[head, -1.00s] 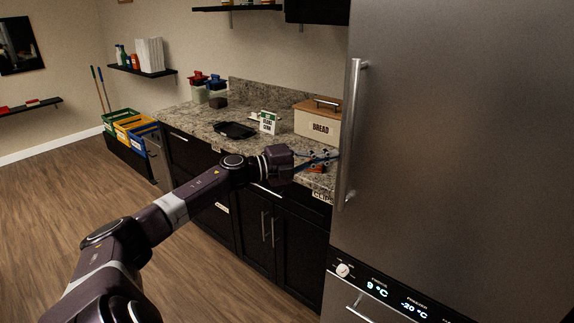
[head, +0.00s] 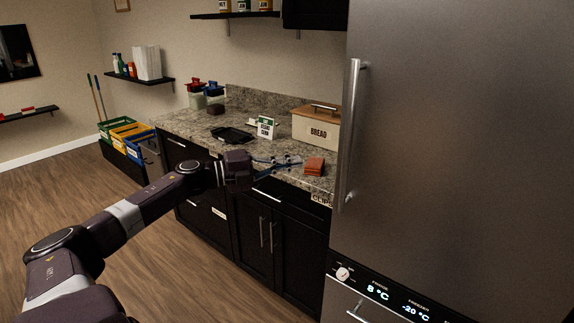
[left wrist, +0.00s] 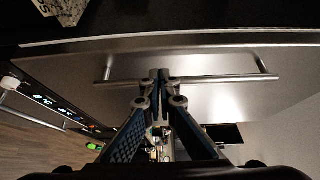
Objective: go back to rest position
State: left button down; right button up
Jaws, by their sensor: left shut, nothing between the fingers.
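My left gripper (head: 296,161) reaches in from the left over the front edge of the granite counter (head: 205,127). Its fingers are closed together with nothing between them. In the left wrist view the closed fingertips (left wrist: 160,76) overlap the long handle (left wrist: 215,79) of the steel fridge (left wrist: 210,100). In the head view the gripper is left of the fridge handle (head: 350,130) and clear of it. My right gripper does not show in either view.
An orange-brown block (head: 314,166) lies on the counter just right of my fingertips. A bread box (head: 316,128), a small sign (head: 266,128) and a black tray (head: 231,135) stand behind. The fridge (head: 460,130) blocks the right side. Open wood floor (head: 60,220) lies left.

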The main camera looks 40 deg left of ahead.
pick_arm(q)
jog(key=shift+s+a, duration=0.35)
jog(key=shift+s, duration=0.25)
